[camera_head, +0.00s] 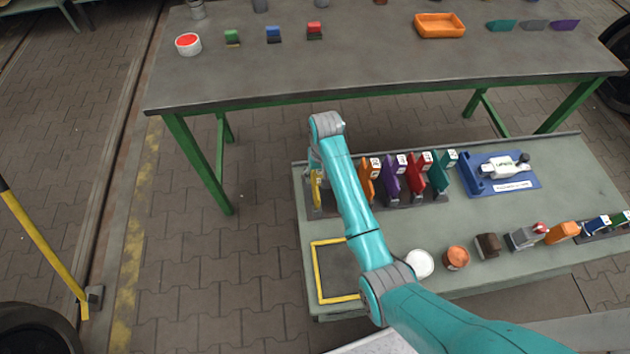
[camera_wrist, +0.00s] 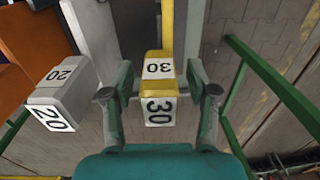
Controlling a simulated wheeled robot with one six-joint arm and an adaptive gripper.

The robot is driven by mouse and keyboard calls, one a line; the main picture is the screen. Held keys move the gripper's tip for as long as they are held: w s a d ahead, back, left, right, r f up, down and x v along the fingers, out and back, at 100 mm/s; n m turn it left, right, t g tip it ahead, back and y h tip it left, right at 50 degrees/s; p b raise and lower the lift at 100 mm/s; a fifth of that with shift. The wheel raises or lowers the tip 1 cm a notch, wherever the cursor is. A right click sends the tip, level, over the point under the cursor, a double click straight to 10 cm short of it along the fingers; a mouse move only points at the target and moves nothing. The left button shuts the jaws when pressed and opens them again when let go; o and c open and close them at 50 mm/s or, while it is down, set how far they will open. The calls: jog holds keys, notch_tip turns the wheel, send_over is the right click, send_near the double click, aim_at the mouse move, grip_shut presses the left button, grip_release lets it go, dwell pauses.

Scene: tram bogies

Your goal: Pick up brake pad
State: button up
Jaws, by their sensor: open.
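Brake pads with numbered white tags stand upright in a row in a rack on the low bench. The yellow pad (camera_head: 316,191) is at the left end, partly hidden by my arm. In the wrist view the yellow pad (camera_wrist: 166,57) shows its "30" tag between my fingers. My gripper (camera_wrist: 159,82) is open, with one finger on each side of the yellow pad and a visible gap at each side. In the head view the gripper is mostly hidden by my wrist.
Orange (camera_head: 366,184), purple (camera_head: 390,182), red (camera_head: 413,178) and teal (camera_head: 438,178) pads stand to the right. A blue fixture (camera_head: 520,183) lies beyond them. A yellow-framed area (camera_head: 315,270) is at the front left. A taller green-legged table (camera_head: 350,70) stands behind.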

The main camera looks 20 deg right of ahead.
jog(key=shift+f, duration=0.5)
jog(key=shift+r, duration=0.1)
grip_shut()
